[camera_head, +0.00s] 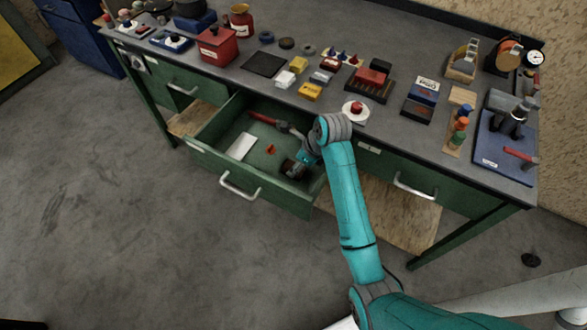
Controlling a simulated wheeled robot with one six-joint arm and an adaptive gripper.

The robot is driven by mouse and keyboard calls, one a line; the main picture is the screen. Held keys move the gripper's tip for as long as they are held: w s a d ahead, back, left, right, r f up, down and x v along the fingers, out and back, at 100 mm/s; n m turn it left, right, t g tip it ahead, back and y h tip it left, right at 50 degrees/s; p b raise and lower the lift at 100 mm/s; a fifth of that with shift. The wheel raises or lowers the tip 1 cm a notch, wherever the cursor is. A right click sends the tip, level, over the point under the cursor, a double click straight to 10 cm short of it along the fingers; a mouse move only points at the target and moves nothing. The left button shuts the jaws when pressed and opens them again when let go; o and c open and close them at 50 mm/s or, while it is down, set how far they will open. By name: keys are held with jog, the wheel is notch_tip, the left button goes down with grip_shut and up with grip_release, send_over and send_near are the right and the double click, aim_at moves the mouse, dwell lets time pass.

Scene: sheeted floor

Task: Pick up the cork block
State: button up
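My gripper (294,168) is dark and small in the head view, low in the right part of the open green drawer (205,160). My teal arm reaches over the drawer's right side and bends down to it. I cannot tell whether its fingers are open or shut, or whether anything is between them. A flat tan block (462,96) lies on the right part of the bench top, well apart from my gripper; it may be the cork block, but I cannot be sure. No cork-coloured block shows clearly in the drawer, and my wrist hides part of its right end.
The drawer's walls surround my gripper. The bench top (300,115) above carries many small items. The floor in front is clear.

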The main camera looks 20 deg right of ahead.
jog(key=x, duration=0.4)
jog(key=shift+w, duration=0.1)
jog(key=c, duration=1.3)
jog(key=shift+o, duration=0.2)
notch_tip(320, 180, up, 10)
